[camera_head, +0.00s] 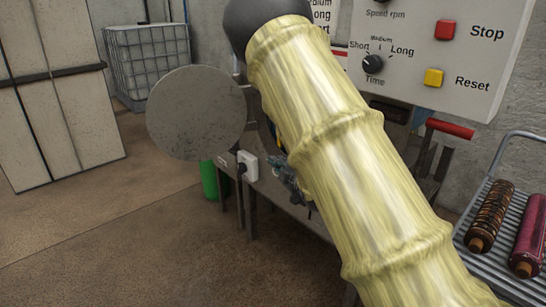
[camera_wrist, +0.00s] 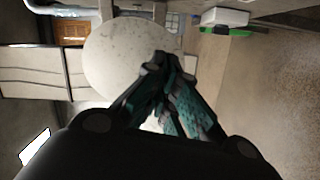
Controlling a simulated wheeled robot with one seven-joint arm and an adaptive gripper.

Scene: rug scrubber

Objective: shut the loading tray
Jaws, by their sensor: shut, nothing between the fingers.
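I cannot tell for sure which part is the loading tray; my yellow sleeved arm hides much of the machine's front in the head view. A round grey disc-shaped door (camera_head: 197,112) stands out from the machine's left side; it also shows in the wrist view (camera_wrist: 115,55). My gripper (camera_wrist: 158,62) is shut and empty, its dark teal fingertips overlapping the disc's right edge in the wrist view. I cannot tell whether they touch it. In the head view my gripper (camera_head: 287,182) is mostly hidden behind my arm, below and right of the disc.
A panel (camera_head: 440,55) with a red Stop button (camera_head: 445,29) and yellow Reset button (camera_head: 433,77) is at upper right. A red handle (camera_head: 450,129) is below it. A slatted metal rack (camera_head: 477,236) holds rolled rugs.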

